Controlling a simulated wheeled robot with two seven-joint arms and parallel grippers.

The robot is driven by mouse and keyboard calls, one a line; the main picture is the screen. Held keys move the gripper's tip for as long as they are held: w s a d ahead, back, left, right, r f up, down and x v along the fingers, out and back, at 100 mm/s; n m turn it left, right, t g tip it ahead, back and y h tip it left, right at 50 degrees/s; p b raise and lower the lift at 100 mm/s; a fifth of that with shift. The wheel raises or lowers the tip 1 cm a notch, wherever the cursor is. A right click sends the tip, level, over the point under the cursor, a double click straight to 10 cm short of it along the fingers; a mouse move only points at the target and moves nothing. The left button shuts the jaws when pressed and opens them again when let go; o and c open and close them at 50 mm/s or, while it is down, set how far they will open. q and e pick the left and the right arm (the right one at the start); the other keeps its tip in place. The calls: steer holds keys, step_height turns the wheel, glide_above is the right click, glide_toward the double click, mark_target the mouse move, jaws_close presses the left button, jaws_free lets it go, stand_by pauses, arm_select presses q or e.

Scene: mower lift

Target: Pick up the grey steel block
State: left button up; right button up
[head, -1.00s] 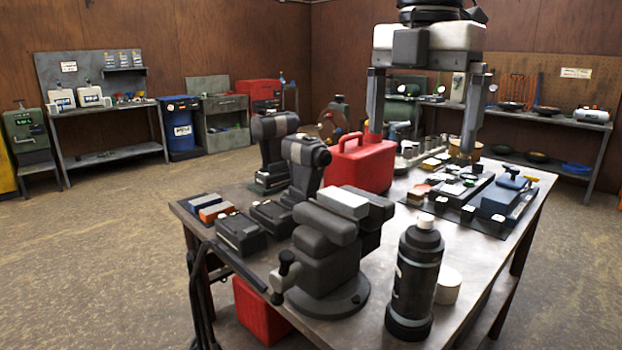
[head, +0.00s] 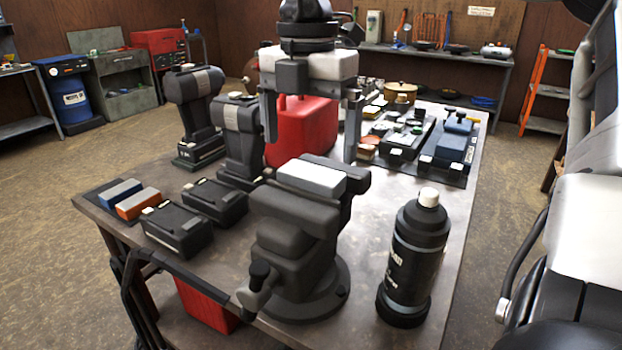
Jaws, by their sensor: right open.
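The grey steel block (head: 312,176) is pale and lies in the top of the dark grey bench vise (head: 297,235), between its jaws, with its upper part showing. My right gripper (head: 310,153) hangs pointing down above and apparently a little behind the block. Its fingers are wide apart, one to each side of the block in the picture, and nothing is between them. The fingertips look apart from the block. The block's lower part is hidden by the vise jaw. My left gripper is not in view.
A black spray can (head: 415,262) stands right of the vise. Two cordless drills (head: 240,140), black battery packs (head: 178,228) and a red can (head: 303,132) stand left and behind. Trays of small parts (head: 400,140) lie at the back right.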

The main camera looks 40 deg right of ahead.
mark_target(311, 171)
steer(key=shift+s+d+f+p, duration=0.15)
steer(key=shift+f+p, duration=0.35)
steer(key=shift+f, duration=2.25)
steer(key=shift+c, duration=0.3)
steer(key=c, duration=1)
steer(key=shift+c, duration=0.5)
steer(key=shift+r, duration=0.15)
